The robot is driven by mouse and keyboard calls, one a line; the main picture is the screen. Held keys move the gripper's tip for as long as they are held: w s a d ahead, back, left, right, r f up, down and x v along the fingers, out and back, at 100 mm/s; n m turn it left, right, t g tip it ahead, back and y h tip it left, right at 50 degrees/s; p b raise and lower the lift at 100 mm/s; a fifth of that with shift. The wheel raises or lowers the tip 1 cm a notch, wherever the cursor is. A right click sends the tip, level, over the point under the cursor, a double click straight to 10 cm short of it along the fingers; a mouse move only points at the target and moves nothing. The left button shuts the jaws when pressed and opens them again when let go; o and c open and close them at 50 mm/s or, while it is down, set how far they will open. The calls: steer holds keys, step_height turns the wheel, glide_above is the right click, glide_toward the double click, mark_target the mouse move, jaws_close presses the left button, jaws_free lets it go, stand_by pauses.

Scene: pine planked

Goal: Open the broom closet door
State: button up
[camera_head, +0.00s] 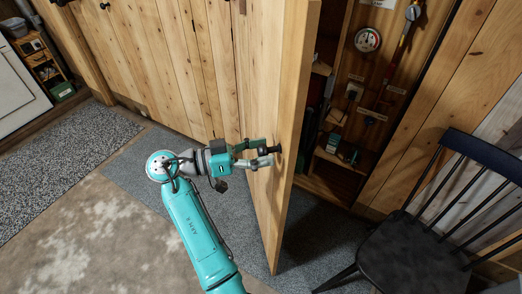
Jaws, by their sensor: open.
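The broom closet door (293,130) is a pine plank door that stands partly open, its free edge swung out towards me. Shelves and hanging things show in the closet interior (345,120) to the right of it. A dark knob (275,150) sits on the door's left-hand face near the free edge. My gripper (264,154) is at that face with its fingers open around or beside the knob; I cannot tell whether they touch it. My teal arm reaches up from the lower middle.
A black spindle-back chair (415,245) stands at the right, close to the closet opening. A grey speckled mat (135,180) lies along the wall under the door. A small shelf (42,60) stands at the upper left. The floor (85,240) at the lower left is clear.

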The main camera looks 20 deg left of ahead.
steer(key=v, duration=0.7)
steer(key=shift+s+a, duration=0.15)
steer(key=shift+a, duration=0.05)
